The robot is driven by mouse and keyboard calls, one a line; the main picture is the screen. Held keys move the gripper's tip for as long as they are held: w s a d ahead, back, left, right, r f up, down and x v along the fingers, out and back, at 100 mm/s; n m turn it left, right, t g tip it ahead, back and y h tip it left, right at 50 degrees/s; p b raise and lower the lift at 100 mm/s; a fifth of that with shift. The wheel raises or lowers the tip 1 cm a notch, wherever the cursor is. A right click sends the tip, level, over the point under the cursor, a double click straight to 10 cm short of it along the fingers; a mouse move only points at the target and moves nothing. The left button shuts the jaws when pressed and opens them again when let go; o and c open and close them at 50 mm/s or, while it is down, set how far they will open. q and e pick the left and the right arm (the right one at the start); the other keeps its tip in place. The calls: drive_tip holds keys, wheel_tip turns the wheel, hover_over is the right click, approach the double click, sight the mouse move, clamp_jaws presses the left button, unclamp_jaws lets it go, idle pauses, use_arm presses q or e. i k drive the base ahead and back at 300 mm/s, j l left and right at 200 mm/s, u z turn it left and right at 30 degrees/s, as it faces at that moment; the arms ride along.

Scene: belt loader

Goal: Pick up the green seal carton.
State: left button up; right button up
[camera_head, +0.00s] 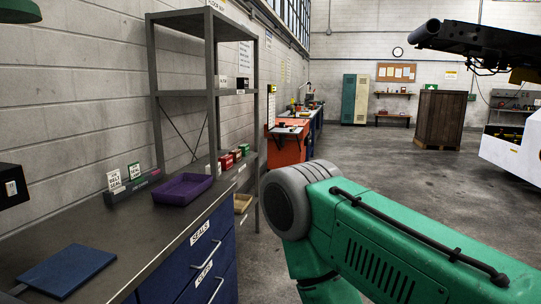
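A small green carton (244,149) stands at the far end of a short row on the lower level of the grey shelf rack, behind two red cartons (227,161). It is small in the picture and its label is not readable, so I cannot confirm it is the seal carton. Neither of my grippers shows in the head view. A large green arm link with a grey round joint, which looks like mine, fills the lower right and hides the floor there.
A dark workbench (130,232) with blue drawers runs along the left wall. On it are a purple tray (180,190), a blue flat pad (67,271) and a card holder (133,187). The rack's post (256,130) stands near the cartons. Open floor lies beyond.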

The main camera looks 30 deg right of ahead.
sight(245, 148)
drive_tip(key=z, duration=0.85)
drive_tip(key=i+l+z, duration=0.25)
drive_tip(key=i, duration=0.3)
drive_tip(key=i+z, duration=0.3)
drive_tip(key=i, duration=0.3)
drive_tip(key=i+l, duration=0.1)
drive_tip(key=i, duration=0.85)
drive_tip(key=i+l+u, duration=0.1)
drive_tip(key=i, duration=0.9)
